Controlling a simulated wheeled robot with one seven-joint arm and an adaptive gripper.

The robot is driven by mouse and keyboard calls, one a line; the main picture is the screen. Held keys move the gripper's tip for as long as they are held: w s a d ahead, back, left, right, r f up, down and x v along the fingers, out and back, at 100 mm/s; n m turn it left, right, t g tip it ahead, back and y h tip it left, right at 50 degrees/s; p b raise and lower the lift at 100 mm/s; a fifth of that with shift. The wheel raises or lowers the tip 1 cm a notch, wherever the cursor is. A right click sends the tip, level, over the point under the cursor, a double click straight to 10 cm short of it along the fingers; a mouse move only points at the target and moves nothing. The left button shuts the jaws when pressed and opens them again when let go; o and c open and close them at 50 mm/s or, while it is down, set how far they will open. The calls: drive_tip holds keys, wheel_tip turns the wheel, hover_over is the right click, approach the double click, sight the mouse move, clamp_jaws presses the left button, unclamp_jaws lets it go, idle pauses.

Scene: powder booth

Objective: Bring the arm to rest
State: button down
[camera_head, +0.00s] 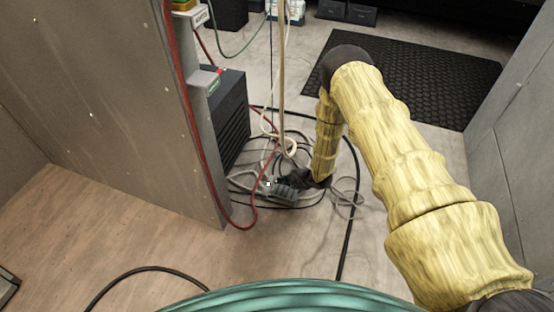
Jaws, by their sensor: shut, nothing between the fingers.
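My arm (400,165), in a yellow wrinkled cover, reaches from the lower right up to a dark elbow and then bends down. My gripper (272,186) is at its end, dark and small in the picture, near the middle of the view. It is shut and holds nothing. Behind it in the picture lie loops of cable on the floor. I cannot tell how high above them it is.
A grey panel (120,110) stands at the left, with a red hose (186,100) along its edge. A dark ribbed unit (232,115) stands behind it. A black mat (405,75) lies at the back. A grey wall (518,150) is at the right. Bare floor (130,225) shows at the lower left.

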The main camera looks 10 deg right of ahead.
drive_tip(key=s+a+r+m+g+h, duration=0.1)
drive_tip(key=s+m+g+h, duration=0.2)
drive_tip(key=s+m, duration=1.6)
drive_tip(key=s+d+r+n+g+h, duration=0.1)
drive_tip(key=s+r, duration=0.2)
drive_tip(key=s, duration=0.6)
drive_tip(key=s+r+n+g+h, duration=0.1)
drive_tip(key=s+r+g, duration=0.1)
drive_tip(key=s, duration=0.7)
drive_tip(key=s+d+r+g, duration=0.1)
drive_tip(key=s+r, duration=0.2)
drive_tip(key=s, duration=0.6)
wheel_tip(320, 180, up, 35)
drive_tip(key=s+p, duration=0.1)
drive_tip(key=p, duration=3.3)
drive_tip(key=shift+s+h+p, duration=0.3)
drive_tip(key=shift+p, duration=0.1)
drive_tip(key=shift+a, duration=0.1)
